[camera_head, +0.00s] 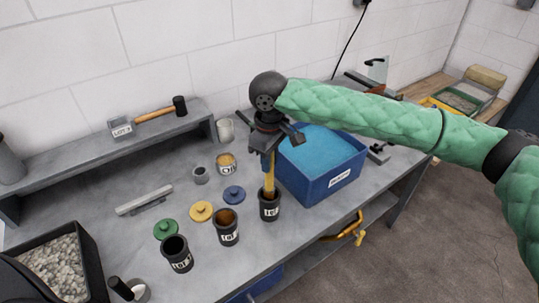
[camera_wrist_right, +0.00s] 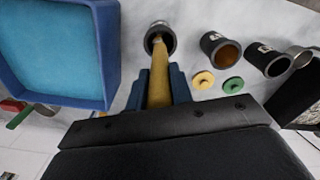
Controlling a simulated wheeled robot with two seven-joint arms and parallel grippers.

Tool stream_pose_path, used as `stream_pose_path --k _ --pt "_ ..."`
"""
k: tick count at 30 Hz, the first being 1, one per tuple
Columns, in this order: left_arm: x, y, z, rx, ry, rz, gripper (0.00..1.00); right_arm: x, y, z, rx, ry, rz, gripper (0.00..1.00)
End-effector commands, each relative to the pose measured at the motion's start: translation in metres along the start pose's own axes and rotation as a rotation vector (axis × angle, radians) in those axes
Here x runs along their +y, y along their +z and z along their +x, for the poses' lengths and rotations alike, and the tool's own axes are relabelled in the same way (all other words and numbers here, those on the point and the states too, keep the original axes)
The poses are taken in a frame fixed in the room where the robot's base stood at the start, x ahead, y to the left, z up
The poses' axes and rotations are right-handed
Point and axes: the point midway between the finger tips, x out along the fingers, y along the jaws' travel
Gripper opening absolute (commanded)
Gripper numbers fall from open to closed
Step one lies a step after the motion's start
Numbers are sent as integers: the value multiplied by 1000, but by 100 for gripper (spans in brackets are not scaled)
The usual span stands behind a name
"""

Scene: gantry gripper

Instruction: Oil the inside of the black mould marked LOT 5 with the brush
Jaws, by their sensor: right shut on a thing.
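My right gripper (camera_head: 268,160) is shut on the brush (camera_head: 269,183), which has a yellow handle pointing down. The brush's lower end is at the mouth of a black mould (camera_head: 270,210), the rightmost of three; its tip is hidden. In the right wrist view the brush handle (camera_wrist_right: 159,78) runs between the blue fingertips (camera_wrist_right: 160,88) into the round opening of that mould (camera_wrist_right: 152,36). Two more black moulds stand to its left, a middle one (camera_head: 227,230) with brown inside and a left one (camera_head: 177,256). Their white labels are too small to read. My left gripper is not in view.
A blue bin (camera_head: 325,184) stands close right of the brush. Green (camera_head: 166,229), yellow (camera_head: 201,211) and blue (camera_head: 234,194) lids lie behind the moulds, near a labelled pot (camera_head: 226,164). A gravel tray (camera_head: 90,262) is at left. A mallet (camera_head: 160,111) lies on the shelf.

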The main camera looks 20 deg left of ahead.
Motion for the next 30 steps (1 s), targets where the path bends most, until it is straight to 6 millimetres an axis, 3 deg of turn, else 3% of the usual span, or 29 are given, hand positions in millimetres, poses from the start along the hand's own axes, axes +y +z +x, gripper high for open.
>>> stream_pose_path --k 15,30 --pt "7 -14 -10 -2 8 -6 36 0 0 28 0 0 1 0" --pt "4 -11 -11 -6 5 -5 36 0 0 31 0 0 0 0"
